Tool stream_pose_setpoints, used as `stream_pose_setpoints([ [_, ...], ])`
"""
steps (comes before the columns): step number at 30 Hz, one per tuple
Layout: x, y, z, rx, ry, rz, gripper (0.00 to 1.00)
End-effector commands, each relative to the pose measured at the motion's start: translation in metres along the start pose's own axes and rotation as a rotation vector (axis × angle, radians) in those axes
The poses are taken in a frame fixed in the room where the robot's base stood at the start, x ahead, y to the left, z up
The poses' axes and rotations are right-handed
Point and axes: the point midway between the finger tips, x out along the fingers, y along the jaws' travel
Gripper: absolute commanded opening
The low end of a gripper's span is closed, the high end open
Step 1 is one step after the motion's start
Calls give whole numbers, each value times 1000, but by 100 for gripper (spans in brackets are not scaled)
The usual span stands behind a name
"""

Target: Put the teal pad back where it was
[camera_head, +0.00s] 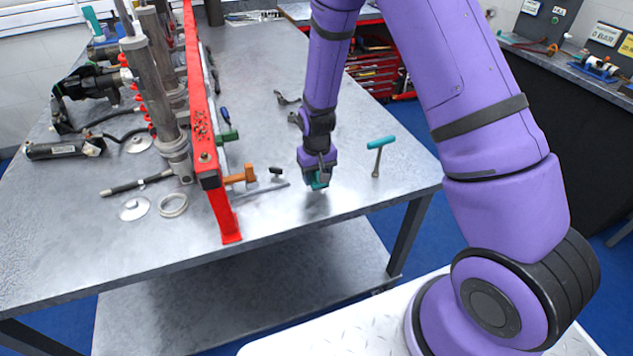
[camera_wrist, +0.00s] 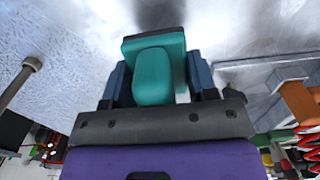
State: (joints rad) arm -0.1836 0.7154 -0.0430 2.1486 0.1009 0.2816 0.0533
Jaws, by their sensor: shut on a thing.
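The teal pad (camera_wrist: 155,75) is between the fingers of my gripper (camera_wrist: 158,85) in the wrist view, and the fingers are shut on it. A dark edge runs along the pad's far side. In the head view my gripper (camera_head: 319,179) points down over the front right part of the metal table (camera_head: 270,120), with a little of the teal pad (camera_head: 319,184) showing below the fingers. Whether the pad touches the table is hard to tell.
A red rail frame (camera_head: 203,120), an orange-handled tool (camera_head: 240,178) and a small dark part (camera_head: 275,171) are to the left. Dark curved parts (camera_head: 287,98) lie behind. The table's front edge is close.

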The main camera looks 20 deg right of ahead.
Motion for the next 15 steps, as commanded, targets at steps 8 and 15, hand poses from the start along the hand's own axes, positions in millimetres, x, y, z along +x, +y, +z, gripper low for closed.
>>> stream_pose_setpoints([
  [8, 22, 2, -8, 1, -4, 0, 27],
  [15, 36, 2, -9, 1, 1, 0, 27],
])
